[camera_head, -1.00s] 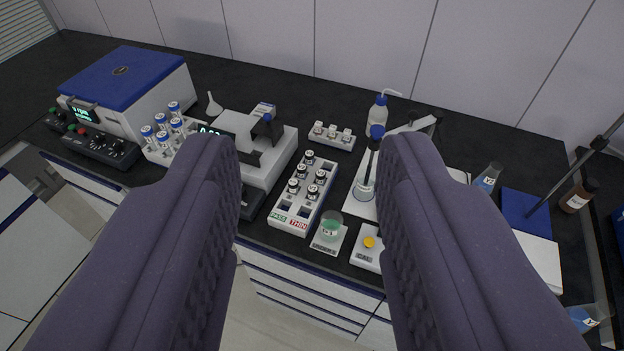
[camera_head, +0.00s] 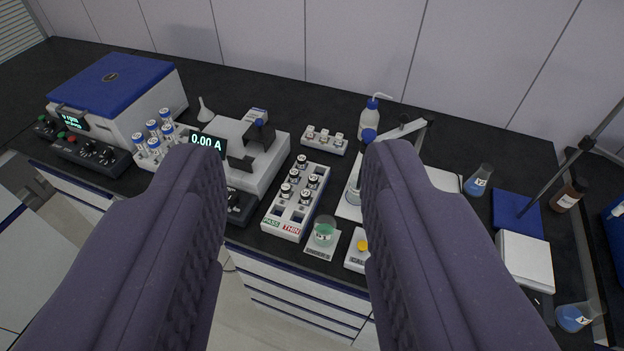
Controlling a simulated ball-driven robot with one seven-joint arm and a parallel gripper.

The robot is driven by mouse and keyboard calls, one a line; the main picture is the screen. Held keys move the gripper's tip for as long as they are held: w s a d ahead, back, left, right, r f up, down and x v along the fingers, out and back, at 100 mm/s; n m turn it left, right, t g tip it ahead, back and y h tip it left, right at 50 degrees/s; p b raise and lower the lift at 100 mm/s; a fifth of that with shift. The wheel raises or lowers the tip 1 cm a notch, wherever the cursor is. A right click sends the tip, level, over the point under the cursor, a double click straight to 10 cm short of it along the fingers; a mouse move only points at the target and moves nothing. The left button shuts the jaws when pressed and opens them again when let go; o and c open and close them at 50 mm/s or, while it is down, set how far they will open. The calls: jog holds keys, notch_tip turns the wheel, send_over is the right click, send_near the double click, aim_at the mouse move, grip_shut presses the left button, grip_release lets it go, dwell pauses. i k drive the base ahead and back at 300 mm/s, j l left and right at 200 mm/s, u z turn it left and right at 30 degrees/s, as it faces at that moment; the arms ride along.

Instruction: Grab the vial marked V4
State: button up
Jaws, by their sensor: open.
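Several small dark-capped vials (camera_head: 294,175) with white labels stand upright in a white two-column rack (camera_head: 282,230) marked PASS and THIN. The labels are too small to read, so I cannot tell which vial is V4. My gripper (camera_head: 293,155) is open and empty. Its two purple fingers reach into the view from below, and the vial rack shows in the gap between them, beyond the fingertips. The right column has empty slots at the front. No finger touches a vial.
A rack of blue-capped tubes (camera_head: 152,128) and a device reading 0.00 A (camera_head: 262,165) stand left. A small white vial block (camera_head: 324,146) stands behind.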

aim_at(302, 159)
jog(key=i+j+z, duration=0.4)
jog(key=i, duration=0.35)
jog(key=i+j+z, duration=0.35)
jog(key=i+j, duration=0.3)
